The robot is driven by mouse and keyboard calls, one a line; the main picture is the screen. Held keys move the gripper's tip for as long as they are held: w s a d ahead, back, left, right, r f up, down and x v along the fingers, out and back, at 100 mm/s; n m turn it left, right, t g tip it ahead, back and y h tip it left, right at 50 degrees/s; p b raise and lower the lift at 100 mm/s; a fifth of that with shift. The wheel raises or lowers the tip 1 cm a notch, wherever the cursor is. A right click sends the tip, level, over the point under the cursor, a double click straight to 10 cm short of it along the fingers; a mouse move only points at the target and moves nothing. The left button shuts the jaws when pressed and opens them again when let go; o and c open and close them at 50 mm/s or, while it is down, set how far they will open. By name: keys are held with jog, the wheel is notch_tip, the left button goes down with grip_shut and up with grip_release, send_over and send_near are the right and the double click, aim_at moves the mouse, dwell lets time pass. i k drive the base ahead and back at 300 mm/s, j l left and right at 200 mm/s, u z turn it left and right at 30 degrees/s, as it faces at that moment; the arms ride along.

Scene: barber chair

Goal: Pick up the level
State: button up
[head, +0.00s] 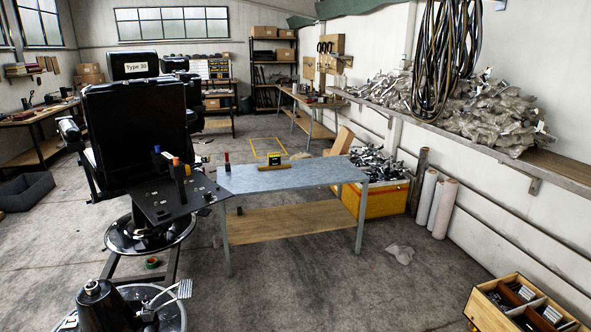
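A long, low yellow-brown bar (273,167), which looks like the level, lies near the back edge of a grey metal-topped table (305,179) in the middle of the head view. A small yellow-green and black item (272,158) is right behind it; I cannot tell whether they touch. A small dark red and black upright item (227,161) stands to its left on the table. My gripper is not in view.
A black barber chair (135,130) stands left of the table, its black plate (160,205) close to the table's left end. A yellow crate (385,198) of metal parts stands behind right. A wooden box (520,308) is at front right. Floor before the table is mostly clear.

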aim_at(275, 158)
jog(key=i+l+u, duration=0.2)
jog(key=i, duration=3.55)
jog(key=i+u, duration=0.25)
jog(key=i, duration=0.25)
jog(key=i+l+u, duration=0.25)
jog(key=i, duration=0.25)
jog(key=i+l+u, duration=0.25)
jog(key=i, duration=0.2)
jog(key=j, duration=0.05)
